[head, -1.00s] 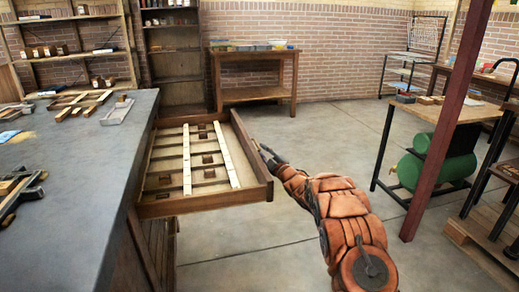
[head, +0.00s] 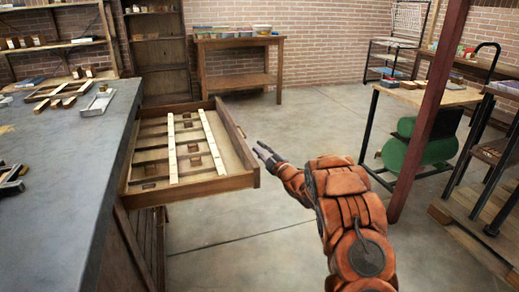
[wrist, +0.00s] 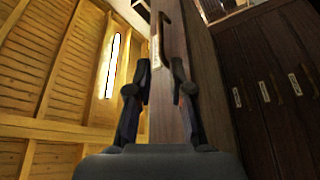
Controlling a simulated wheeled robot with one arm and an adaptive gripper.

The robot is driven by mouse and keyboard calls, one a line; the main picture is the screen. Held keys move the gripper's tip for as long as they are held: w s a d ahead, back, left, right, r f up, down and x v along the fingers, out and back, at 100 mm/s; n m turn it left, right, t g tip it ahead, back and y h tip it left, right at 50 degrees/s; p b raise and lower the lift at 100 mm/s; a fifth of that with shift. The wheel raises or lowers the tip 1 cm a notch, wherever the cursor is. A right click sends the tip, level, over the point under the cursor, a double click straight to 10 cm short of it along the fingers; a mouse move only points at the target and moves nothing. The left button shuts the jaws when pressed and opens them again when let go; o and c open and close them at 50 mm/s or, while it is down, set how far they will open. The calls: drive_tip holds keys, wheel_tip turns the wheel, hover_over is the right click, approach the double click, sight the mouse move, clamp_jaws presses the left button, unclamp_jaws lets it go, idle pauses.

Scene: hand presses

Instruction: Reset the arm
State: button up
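My orange arm reaches forward in the head view, and its dark gripper (head: 260,150) is just right of the open wooden drawer's front (head: 243,165). A small gap shows between the fingers and the drawer. In the wrist view my gripper (wrist: 162,75) has its two black fingers spread apart. A brown wooden board (wrist: 168,110) shows between and behind them, with nothing visibly gripped. The drawer juts out from the grey-topped workbench (head: 75,150) and holds pale slats (head: 172,150) and small brown blocks.
Wooden pieces and a metal tray (head: 98,103) lie on the bench at left. A reddish post (head: 420,125) and a green tank (head: 410,152) under a table stand at right. Floor (head: 290,115) between drawer and post is mostly clear. A wooden table (head: 238,80) stands at the back wall.

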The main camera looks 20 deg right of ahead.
drive_tip(key=shift+r, duration=0.1)
wheel_tip(320, 180, up, 10)
drive_tip(key=s+d+m+g+h+p, duration=0.2)
drive_tip(key=s+m+g+h+p, duration=0.1)
drive_tip(key=m+g+h+p, duration=0.25)
drive_tip(key=s+a+r+m+g+h+p, duration=0.1)
drive_tip(key=s+r+m+g+h+p, duration=0.1)
drive_tip(key=s+r+p, duration=0.3)
drive_tip(key=s+a+r+m+g+h+p, duration=0.1)
drive_tip(key=s+r+m+g+h+p, duration=0.15)
drive_tip(key=s, duration=0.45)
drive_tip(key=s+a+r+m+g+y+p, duration=0.1)
drive_tip(key=s+a+r+g+p, duration=0.2)
drive_tip(key=s, duration=1.3)
drive_tip(key=s+a+r+m+g+y+p, duration=0.2)
drive_tip(key=s+a+r+g+p, duration=0.2)
drive_tip(key=s+a, duration=0.5)
drive_tip(key=s+a+r+m+g+y+p, duration=0.1)
drive_tip(key=s+a+p, duration=0.5)
drive_tip(key=s, duration=1.7)
wheel_tip(320, 180, up, 3)
drive_tip(key=m+g+p, duration=0.1)
drive_tip(key=g, duration=0.2)
